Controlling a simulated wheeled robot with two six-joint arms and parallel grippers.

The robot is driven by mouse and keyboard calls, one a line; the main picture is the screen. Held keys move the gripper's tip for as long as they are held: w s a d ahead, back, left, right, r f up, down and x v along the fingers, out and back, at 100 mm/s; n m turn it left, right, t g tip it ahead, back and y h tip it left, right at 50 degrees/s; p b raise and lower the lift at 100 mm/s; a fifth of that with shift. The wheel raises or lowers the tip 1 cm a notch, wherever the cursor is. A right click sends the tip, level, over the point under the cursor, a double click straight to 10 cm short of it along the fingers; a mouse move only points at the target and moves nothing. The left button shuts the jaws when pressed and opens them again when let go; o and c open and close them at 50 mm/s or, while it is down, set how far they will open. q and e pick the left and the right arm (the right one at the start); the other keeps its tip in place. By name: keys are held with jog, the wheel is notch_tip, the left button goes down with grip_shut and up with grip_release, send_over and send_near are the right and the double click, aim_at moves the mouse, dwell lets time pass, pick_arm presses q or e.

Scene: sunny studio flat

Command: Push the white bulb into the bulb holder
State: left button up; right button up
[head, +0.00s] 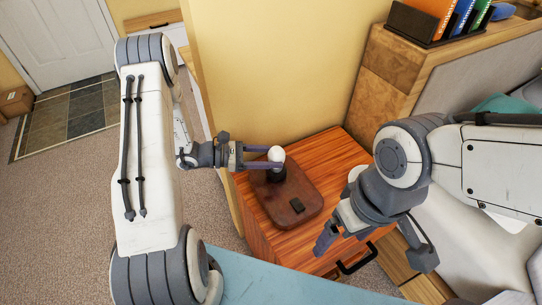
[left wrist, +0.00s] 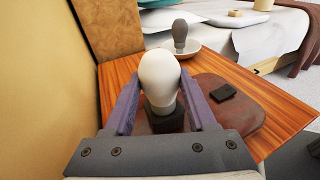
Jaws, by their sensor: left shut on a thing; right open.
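The white bulb (head: 276,154) is upright, its round head showing at the tips of my left gripper (head: 268,157). In the left wrist view the bulb (left wrist: 158,75) stands between the two fingers, which are shut on it. The dark bulb holder (head: 276,174) is directly below the bulb on a brown board (head: 306,190); it also shows in the left wrist view (left wrist: 166,122). I cannot tell how far the bulb's base is inside the holder. My right gripper (head: 374,245) is open and empty, over the front right of the wooden cabinet.
The cabinet top (head: 325,150) carries the board, with a small black block (head: 297,205) on it. A grey bulb (left wrist: 180,35) stands in a white dish (left wrist: 190,49) behind. A yellow wall (head: 265,65) rises behind the cabinet. A sofa is at the right.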

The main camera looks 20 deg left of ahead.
pick_arm(q)
jog(key=shift+f, duration=0.25)
jog(key=o, duration=1.6)
jog(key=shift+r, duration=0.1)
jog(key=shift+c, duration=0.2)
jog(key=shift+p+v, duration=0.75)
jog(key=shift+v, duration=2.75)
jog(key=b+x, duration=0.1)
jog(key=x, duration=0.5)
jog(key=shift+w+d, duration=0.1)
jog(key=shift+d, duration=0.15)
jog(key=shift+a, duration=0.15)
